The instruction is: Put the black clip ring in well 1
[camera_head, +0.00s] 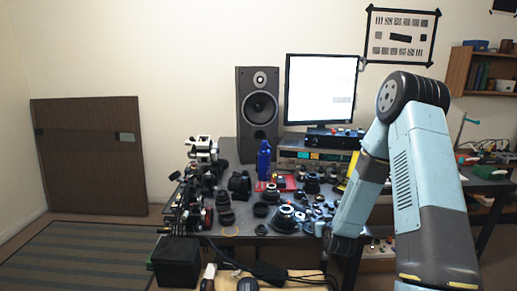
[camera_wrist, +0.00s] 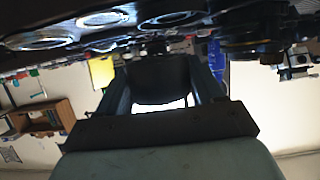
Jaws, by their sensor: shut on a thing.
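My gripper (camera_wrist: 160,88) is shut on a dark, rounded part (camera_wrist: 158,82), which shows between its two fingers in the wrist view. I cannot tell from its shape whether this is the black clip ring. In the head view my gripper (camera_head: 338,246) hangs low at the bench's front edge, right of the clustered lens parts, and its fingertips are not clear. Pale-rimmed round pieces or openings (camera_wrist: 40,41) lie in a dark surface at the top of the wrist view. No number marks well 1 legibly.
Many dark lens parts crowd the bench, including a large silver-and-black one (camera_head: 285,218). A blue bottle (camera_head: 264,160), a speaker (camera_head: 258,115) and a monitor (camera_head: 320,90) stand behind. A black box (camera_head: 177,264) is at front left. A thin orange ring (camera_head: 230,231) lies on the bench.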

